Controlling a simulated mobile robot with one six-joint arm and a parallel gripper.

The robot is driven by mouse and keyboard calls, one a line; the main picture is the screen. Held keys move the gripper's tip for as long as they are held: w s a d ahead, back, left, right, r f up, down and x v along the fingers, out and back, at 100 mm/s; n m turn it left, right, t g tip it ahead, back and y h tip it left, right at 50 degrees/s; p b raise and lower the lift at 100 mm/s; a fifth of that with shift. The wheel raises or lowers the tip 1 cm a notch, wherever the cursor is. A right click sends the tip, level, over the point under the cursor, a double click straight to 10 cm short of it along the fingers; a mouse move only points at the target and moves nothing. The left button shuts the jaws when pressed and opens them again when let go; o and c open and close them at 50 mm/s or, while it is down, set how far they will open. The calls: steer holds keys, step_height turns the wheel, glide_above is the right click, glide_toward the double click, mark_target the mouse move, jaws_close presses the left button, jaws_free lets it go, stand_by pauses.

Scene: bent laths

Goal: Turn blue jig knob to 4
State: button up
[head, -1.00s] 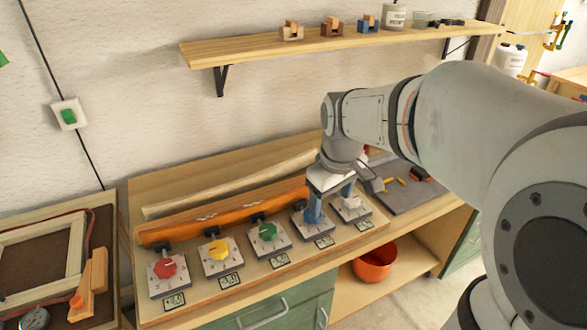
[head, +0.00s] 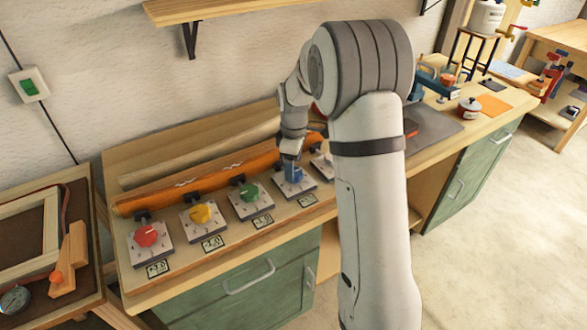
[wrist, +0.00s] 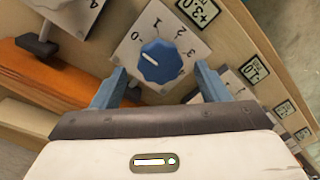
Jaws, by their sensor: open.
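The blue jig knob (head: 293,175) sits on a pale square dial plate, fourth from the left in the row. In the wrist view the blue knob (wrist: 160,61) shows a short white mark pointing toward the upper left, roughly by the 0; its exact reading is hard to tell. The numbers on the dial plate (wrist: 133,62) run round the knob from 0. My gripper (wrist: 162,72) is open, with one blue finger on each side of the knob and visible gaps between. In the head view my gripper (head: 291,158) is right at the knob and partly covers it.
Red (head: 146,236), yellow (head: 202,213) and green (head: 250,192) knobs stand to the left. A pale dial plate (head: 322,163) on the right is partly hidden by my arm. An orange bent lath (head: 190,189) runs behind the row. Small displays (head: 263,221) line the front.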

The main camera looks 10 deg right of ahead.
steer(key=shift+f, duration=1.3)
steer(key=c, duration=0.9)
steer(key=shift+a, duration=0.15)
steer(key=shift+c, duration=0.4)
